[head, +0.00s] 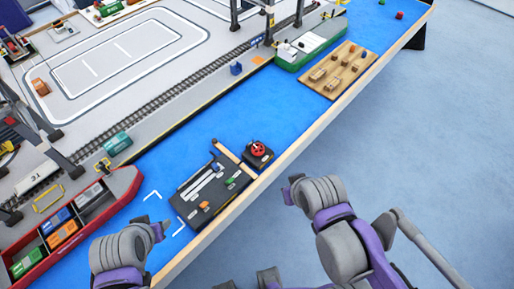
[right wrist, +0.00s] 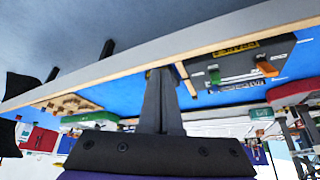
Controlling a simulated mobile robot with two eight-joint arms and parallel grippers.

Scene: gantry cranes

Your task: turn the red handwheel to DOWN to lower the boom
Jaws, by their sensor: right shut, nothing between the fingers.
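The red handwheel (head: 258,149) sits on a small black box near the front edge of the blue table, in the head view. Its pointer and labels are too small to read. My right gripper (head: 288,193) is just off the table edge, below and right of the handwheel, and apart from it. In the right wrist view the right fingers (right wrist: 161,75) are shut and empty, and the handwheel does not show there. My left gripper (head: 162,229) is low over the table's front edge, left of the handwheel; its fingers are too unclear to judge.
A black lever panel (head: 190,198) lies left of the handwheel, with a wooden strip (head: 232,158) between them. A red ship (head: 115,188) with containers is at left. A green-hulled barge (head: 296,56) and a wooden board (head: 325,79) are at upper right. Crane legs (head: 84,128) stand at left.

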